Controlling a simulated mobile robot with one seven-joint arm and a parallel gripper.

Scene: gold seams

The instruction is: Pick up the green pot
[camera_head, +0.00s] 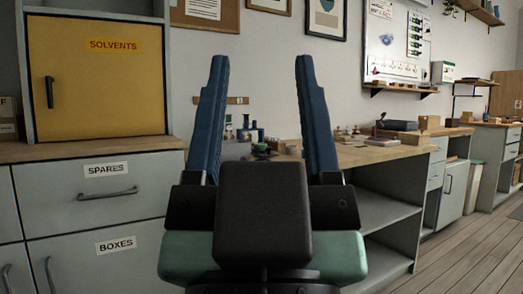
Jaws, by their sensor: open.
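My gripper (261,66) is in the middle of the view, its two blue fingers pointing up and spread wide apart, with nothing between them. Beyond it, framed between the fingers, a wooden workbench (372,154) holds several small objects. A small dark green item (262,148) there may be the green pot, but it is too small to tell for sure. My gripper is well short of it, and the gripper's dark body hides the near part of the bench.
Small blue items (250,133) stand beside the green item. Small parts and a dark case (397,125) lie farther right. A yellow solvents cabinet (97,78) stands on grey drawers (95,205) at left. Open shelves (385,212) are under the bench; wooden floor (470,250) is clear at right.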

